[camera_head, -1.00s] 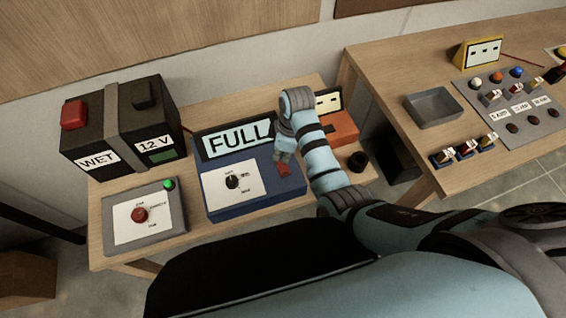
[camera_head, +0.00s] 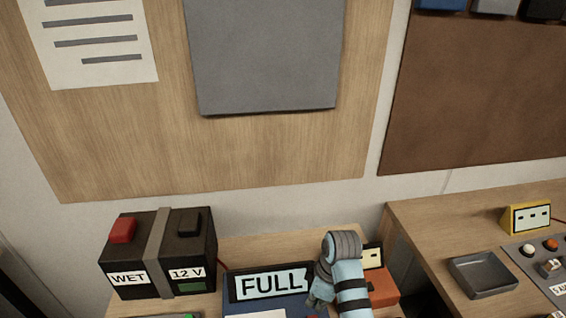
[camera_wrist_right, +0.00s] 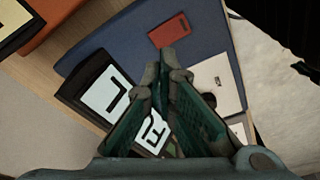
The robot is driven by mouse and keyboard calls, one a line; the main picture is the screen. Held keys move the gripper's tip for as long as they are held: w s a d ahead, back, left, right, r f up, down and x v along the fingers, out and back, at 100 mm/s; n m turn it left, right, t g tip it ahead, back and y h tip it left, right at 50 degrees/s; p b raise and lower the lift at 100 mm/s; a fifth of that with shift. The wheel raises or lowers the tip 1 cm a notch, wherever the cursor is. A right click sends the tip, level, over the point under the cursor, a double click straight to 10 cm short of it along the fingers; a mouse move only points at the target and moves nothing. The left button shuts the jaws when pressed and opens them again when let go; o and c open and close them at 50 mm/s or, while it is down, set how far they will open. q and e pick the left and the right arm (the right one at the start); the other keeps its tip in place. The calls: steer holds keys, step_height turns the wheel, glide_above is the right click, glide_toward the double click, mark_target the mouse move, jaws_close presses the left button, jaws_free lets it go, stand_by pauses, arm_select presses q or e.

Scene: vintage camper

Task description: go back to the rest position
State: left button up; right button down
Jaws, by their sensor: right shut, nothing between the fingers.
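My right gripper (camera_head: 317,303) is low in the head view, in front of the blue charger box (camera_head: 270,310) and just right of its display, which reads FULL (camera_head: 272,284). In the right wrist view the right gripper (camera_wrist_right: 166,68) has its fingers together at the tips, with nothing between them. Beyond the tips, that view shows the blue box (camera_wrist_right: 200,45), its red switch (camera_wrist_right: 170,30), its white panel (camera_wrist_right: 217,78) with a dark knob, and part of the display (camera_wrist_right: 108,95). I cannot tell whether the tips touch the box. My left gripper is not in view.
A black battery (camera_head: 135,250) marked WET and 12 V stands left of the charger. An orange box (camera_head: 384,287) is close behind my right arm. A grey tray (camera_head: 483,275) sits on the right table. Wall boards (camera_head: 240,150) fill the upper view.

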steer(key=s+d+f+m, duration=0.1)
steer(key=s, duration=0.1)
steer(key=s+d+f+m, duration=0.1)
steer(key=s+d+f, duration=0.1)
steer(key=shift+d+f+m+h, duration=0.15)
steer(key=shift+f+m+h, duration=0.15)
steer(key=s+d+r+m+t+h, duration=0.1)
steer(key=s+d+m, duration=0.4)
steer(key=s, duration=0.5)
steer(key=s+d+r+m+t+h, duration=0.15)
steer(key=s+d+m, duration=0.25)
steer(key=s, duration=0.7)
step_height(320, 180, down, 24)
steer(key=d+b, duration=0.2)
steer(key=b, duration=0.1)
steer(key=s+f+g+b, duration=0.2)
steer(key=s+f, duration=1.2)
steer(key=f, duration=0.1)
steer(key=shift+s+d+f+m+y+b, duration=0.15)
steer(key=shift+s+d+m+y+b, duration=0.15)
steer(key=shift+d+y+b, duration=0.1)
